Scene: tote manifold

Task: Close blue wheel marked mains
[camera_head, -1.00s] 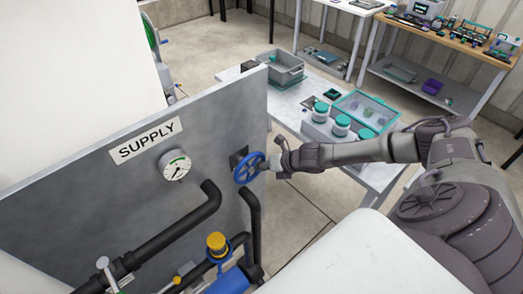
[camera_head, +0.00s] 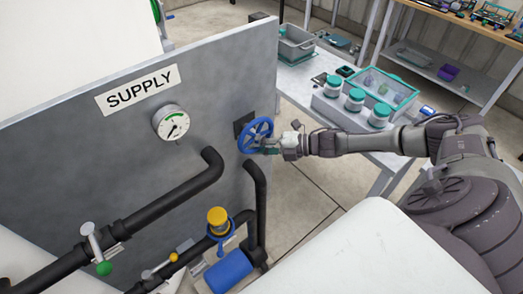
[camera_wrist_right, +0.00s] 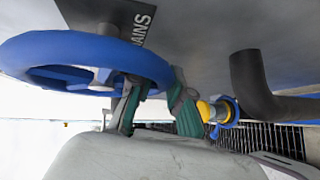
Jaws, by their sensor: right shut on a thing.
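The blue wheel (camera_head: 242,141) is mounted on the grey panel, to the right of the gauge. It also fills the upper left of the right wrist view (camera_wrist_right: 50,50). A dark plate with the letters "AINS" (camera_wrist_right: 142,20) shows behind it, its first letter hidden. My right gripper (camera_head: 268,146) is at the wheel's lower right rim. In the right wrist view its teal-padded fingers (camera_wrist_right: 160,102) sit on either side of the rim, shut on it. My left gripper is not in view.
The panel (camera_head: 80,150) carries a SUPPLY sign (camera_head: 137,89), a gauge (camera_head: 170,123) and black pipes (camera_head: 165,205) below. A yellow-capped fitting (camera_head: 217,216) stands under the wheel. A table with white jars (camera_head: 353,101) is behind my right arm.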

